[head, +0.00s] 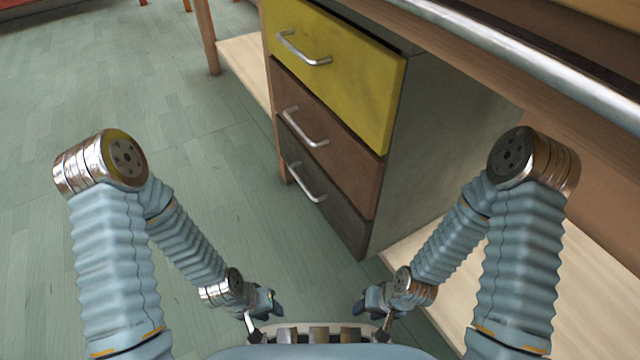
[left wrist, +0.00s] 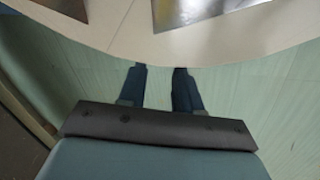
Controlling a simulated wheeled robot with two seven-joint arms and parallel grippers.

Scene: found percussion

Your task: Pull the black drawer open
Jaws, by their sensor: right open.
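The black drawer (head: 342,221) is the lowest of three in a cabinet, very dark grey, with a silver bar handle (head: 307,183). Its front looks level with the brown drawer above it, so it appears closed. My left gripper (head: 273,306) hangs low near my base, below and apart from the drawer. The left wrist view shows its two dark fingers (left wrist: 161,88) apart with nothing between them. My right gripper (head: 366,306) is also low near my base, open and apart from the drawer. Neither gripper touches a handle.
Above are a brown drawer (head: 330,143) and a yellow drawer (head: 345,75), both with silver handles. A metal rail (head: 520,50) runs along the bench edge above. A pale low shelf (head: 575,285) lies to the right. Green floor (head: 130,75) is clear at the left.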

